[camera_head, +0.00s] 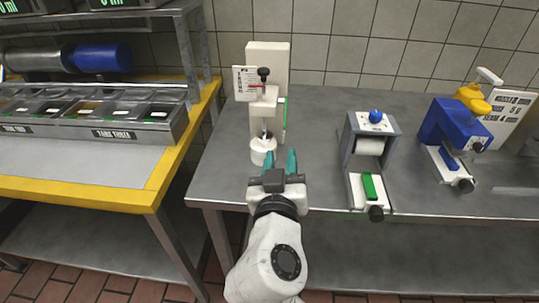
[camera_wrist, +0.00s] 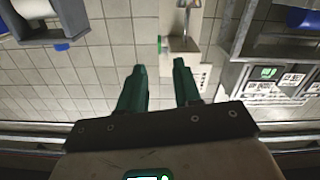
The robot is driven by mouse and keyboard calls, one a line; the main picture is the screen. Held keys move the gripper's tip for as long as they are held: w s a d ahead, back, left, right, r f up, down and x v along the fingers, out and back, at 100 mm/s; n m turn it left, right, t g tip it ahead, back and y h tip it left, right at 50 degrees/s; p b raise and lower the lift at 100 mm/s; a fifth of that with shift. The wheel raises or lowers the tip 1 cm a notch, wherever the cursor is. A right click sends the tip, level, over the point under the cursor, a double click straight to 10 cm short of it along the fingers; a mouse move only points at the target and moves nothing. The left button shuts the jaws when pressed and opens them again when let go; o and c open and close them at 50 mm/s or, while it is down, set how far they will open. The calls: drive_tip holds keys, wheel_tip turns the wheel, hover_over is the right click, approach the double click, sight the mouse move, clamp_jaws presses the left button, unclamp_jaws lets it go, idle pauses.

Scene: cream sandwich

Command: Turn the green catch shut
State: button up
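A white upright machine (camera_head: 268,58) stands at the back left of the grey worktop. A narrow upright green piece (camera_head: 284,115) is on its right side; the wrist view shows a small green part (camera_wrist: 162,45) beside the machine. Another green block (camera_head: 369,187) lies on the white front plate of the grey-framed device in the middle. I cannot tell for certain which one is the catch, or its turned position. My gripper (camera_head: 280,162) has teal fingers, spread apart with nothing between them. It is in front of the white machine, apart from both green parts; the fingers also show in the wrist view (camera_wrist: 158,70).
A white cup (camera_head: 262,152) stands at the machine's base, close to my left finger. The grey-framed device (camera_head: 354,135) and a blue and yellow device (camera_head: 450,125) stand to the right. A yellow-edged table (camera_head: 140,197) with bins is at left. Bare worktop (camera_head: 320,130) lies between machines.

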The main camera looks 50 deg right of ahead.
sight(284, 127)
drive_tip(key=w+d, duration=0.2)
drive_tip(key=w+d+m+p, duration=0.1)
drive_tip(key=w+d, duration=0.1)
drive_tip(key=d, duration=0.1)
drive_tip(key=w+d+m, duration=0.1)
drive_tip(key=w+d, duration=0.1)
drive_tip(key=d, duration=0.1)
drive_tip(key=shift+w+p, duration=0.2)
drive_tip(key=shift+p, duration=0.1)
clamp_jaws()
idle(0.3)
